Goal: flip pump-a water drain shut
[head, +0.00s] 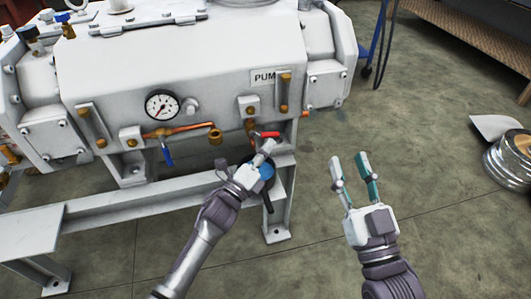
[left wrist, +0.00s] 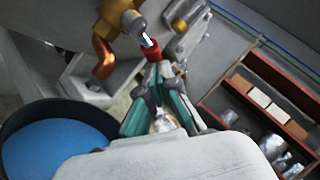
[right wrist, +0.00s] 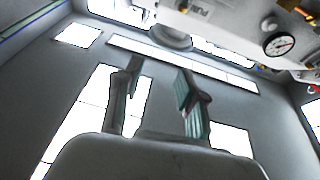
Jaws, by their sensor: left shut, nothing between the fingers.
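The pump (head: 215,75) is a white machine with a partly visible "PUM" label. A small drain valve with a red lever (head: 268,134) sits low at its right. In the left wrist view, the red-tipped lever (left wrist: 152,51) comes off a brass valve body (left wrist: 118,18). My left gripper (head: 266,150) is shut just below the lever. Its fingertips (left wrist: 159,76) are right at the red tip; I cannot tell whether they touch. My right gripper (head: 350,172) is open and empty over the floor, and its fingers show apart in the right wrist view (right wrist: 158,82).
A dark bucket of blue liquid (left wrist: 55,148) stands below the valve. A blue-handled valve (head: 167,155) and a gauge (head: 162,104) are to the left. Metal rails and legs (head: 130,205) run under the pump. A steel container (head: 508,160) is at far right; the floor between is clear.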

